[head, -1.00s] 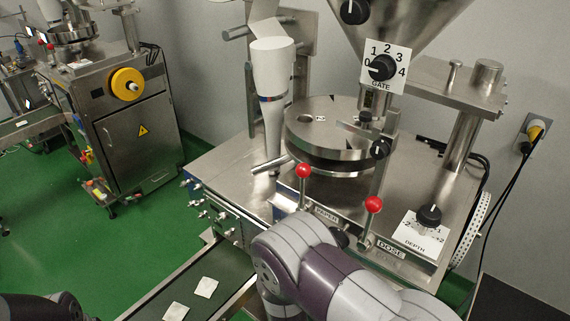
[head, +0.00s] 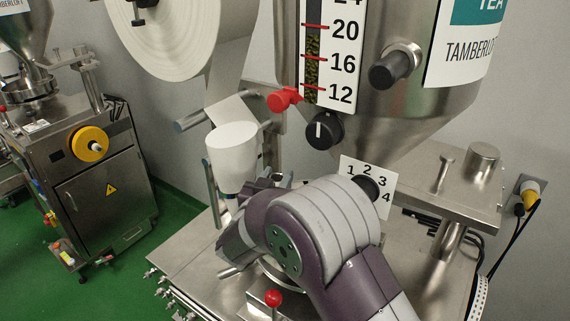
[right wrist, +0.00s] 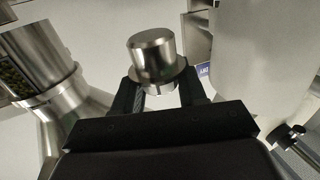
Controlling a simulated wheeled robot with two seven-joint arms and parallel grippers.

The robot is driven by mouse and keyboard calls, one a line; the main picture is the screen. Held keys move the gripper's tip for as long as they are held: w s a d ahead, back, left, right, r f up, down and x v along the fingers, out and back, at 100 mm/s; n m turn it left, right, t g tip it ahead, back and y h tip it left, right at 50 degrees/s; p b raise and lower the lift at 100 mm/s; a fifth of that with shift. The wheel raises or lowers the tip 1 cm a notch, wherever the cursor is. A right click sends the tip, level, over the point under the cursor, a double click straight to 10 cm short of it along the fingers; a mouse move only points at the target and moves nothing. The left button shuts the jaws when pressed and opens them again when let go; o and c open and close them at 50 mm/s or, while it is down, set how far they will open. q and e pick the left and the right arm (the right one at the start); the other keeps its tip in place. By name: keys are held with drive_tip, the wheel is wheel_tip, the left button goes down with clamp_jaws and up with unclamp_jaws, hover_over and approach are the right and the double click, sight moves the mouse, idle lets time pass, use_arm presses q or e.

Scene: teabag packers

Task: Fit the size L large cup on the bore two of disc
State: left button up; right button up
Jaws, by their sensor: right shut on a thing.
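My right gripper (right wrist: 163,92) is shut on a shiny metal cup (right wrist: 153,53), a short cylinder with a wider flange, held between the two black fingers in the right wrist view. No size mark on the cup can be read. In the head view my right gripper (head: 266,184) is mostly behind my purple and grey wrist, above the machine, and the cup is hidden there. The metal disc (head: 281,283) is almost wholly covered by my right arm; its bores are hidden. My left gripper is out of view.
A white paper tube (head: 232,158) stands just left of my right gripper. The hopper (head: 420,110) and the gate dial plate (head: 384,207) are close behind and right of my arm. A red-knobbed lever (head: 273,298) is in front.

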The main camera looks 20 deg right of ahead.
drive_tip(key=shift+s+a+r, duration=0.15)
drive_tip(key=shift+s+r, duration=0.1)
drive_tip(key=shift+s, duration=0.05)
drive_tip(key=shift+s+a+f+b, duration=0.4)
drive_tip(key=shift+s+f+b, duration=0.05)
drive_tip(key=shift+f+b, duration=0.3)
drive_tip(key=f+b, duration=0.1)
drive_tip(key=s+a+f+b, duration=0.1)
drive_tip(key=f+b, duration=0.1)
drive_tip(key=shift+w+f, duration=0.1)
drive_tip(key=shift+f, duration=0.15)
drive_tip(key=shift+w+d+f, duration=0.1)
drive_tip(key=shift+w+d, duration=0.1)
drive_tip(key=shift+d, duration=0.05)
drive_tip(key=shift+s+a, duration=0.15)
drive_tip(key=shift+s, duration=0.05)
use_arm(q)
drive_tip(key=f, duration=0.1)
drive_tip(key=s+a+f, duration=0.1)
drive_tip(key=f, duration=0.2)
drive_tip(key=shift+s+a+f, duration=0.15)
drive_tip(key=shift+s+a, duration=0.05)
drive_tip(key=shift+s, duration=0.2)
use_arm(e)
drive_tip(key=shift+w, duration=0.15)
